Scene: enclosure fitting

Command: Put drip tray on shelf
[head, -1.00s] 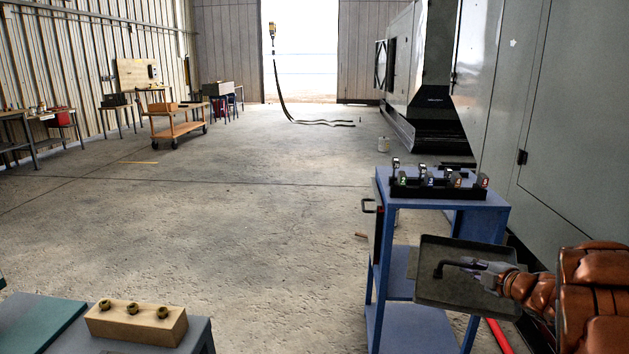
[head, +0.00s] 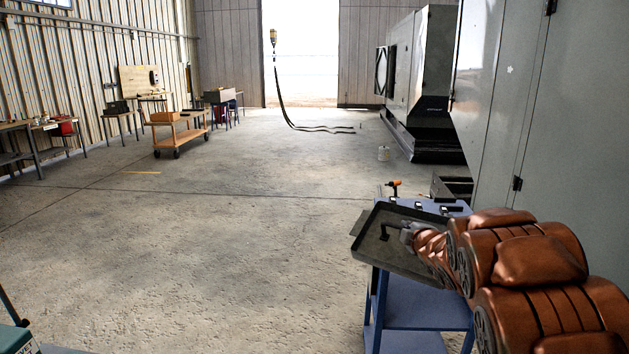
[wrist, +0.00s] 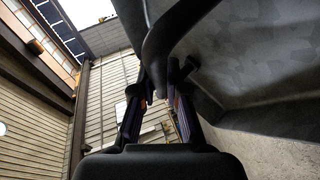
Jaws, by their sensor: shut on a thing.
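The drip tray (head: 400,262) is a dark grey shallow pan with a raised rim and a dark handle (head: 385,233). My gripper (head: 402,234) is shut on the handle and holds the tray tilted in the air, by the blue cart's upper part. In the wrist view the tray (wrist: 265,50) fills the upper right, and my gripper's fingers (wrist: 160,100) close around its dark handle. The blue cart (head: 378,308) has a shelf (head: 415,302) below its top. The tray and my arm hide much of the cart's top. I cannot tell whether the tray touches the cart.
Several small fittings, one with an orange part (head: 394,186), stand on the cart's top. A large grey enclosure (head: 570,120) is close on the right. A wooden trolley (head: 180,137) stands far left. The concrete floor (head: 220,230) left of the cart is open.

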